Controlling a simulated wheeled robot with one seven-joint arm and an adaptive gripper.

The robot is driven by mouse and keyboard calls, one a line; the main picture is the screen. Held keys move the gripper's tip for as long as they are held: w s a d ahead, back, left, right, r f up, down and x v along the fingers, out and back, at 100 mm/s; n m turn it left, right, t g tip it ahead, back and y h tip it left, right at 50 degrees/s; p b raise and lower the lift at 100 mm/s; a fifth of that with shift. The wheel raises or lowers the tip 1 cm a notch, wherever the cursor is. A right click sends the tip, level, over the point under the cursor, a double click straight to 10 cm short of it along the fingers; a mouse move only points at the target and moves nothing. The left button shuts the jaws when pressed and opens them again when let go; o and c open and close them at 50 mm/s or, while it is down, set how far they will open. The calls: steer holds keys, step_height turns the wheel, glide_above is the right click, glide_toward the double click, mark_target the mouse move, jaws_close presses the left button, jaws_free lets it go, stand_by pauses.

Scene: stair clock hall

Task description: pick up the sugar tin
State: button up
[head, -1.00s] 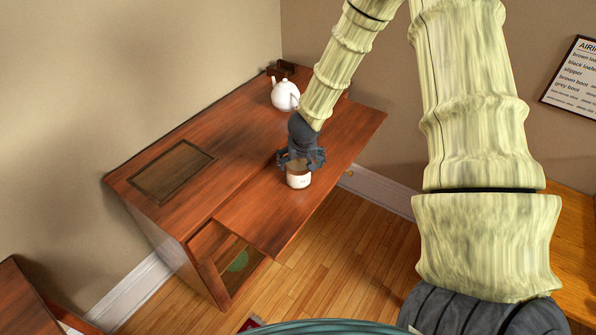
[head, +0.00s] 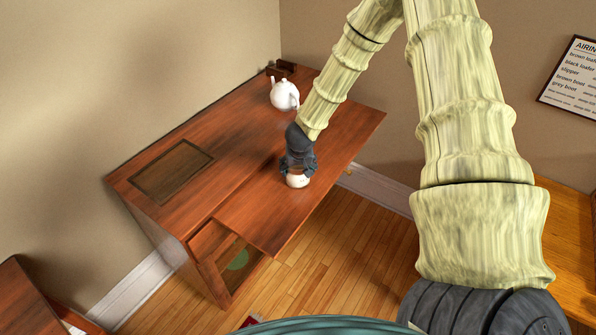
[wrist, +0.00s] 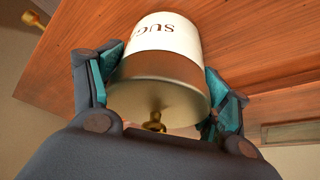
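The sugar tin (head: 297,182) is white with a brassy brown lid, on the desk's raised right part near its front edge. In the wrist view the tin (wrist: 165,38) shows its label, partly readable as "SUG", and a small knob on the lid. My gripper (head: 298,171) comes down over the tin from above. In the wrist view its two fingers lie against opposite sides of the tin near the lid, shut on it. The tin looks upright and appears to rest on the wood; its base is hidden in the wrist view.
A white teapot (head: 284,95) stands behind my gripper on the wooden desk (head: 240,150). A dark inset panel (head: 172,171) lies at the left. A small dark holder (head: 281,68) stands at the back corner. Bare desk top lies left of the tin.

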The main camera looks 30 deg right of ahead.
steer(key=c, duration=0.6)
steer(key=shift+r, duration=0.15)
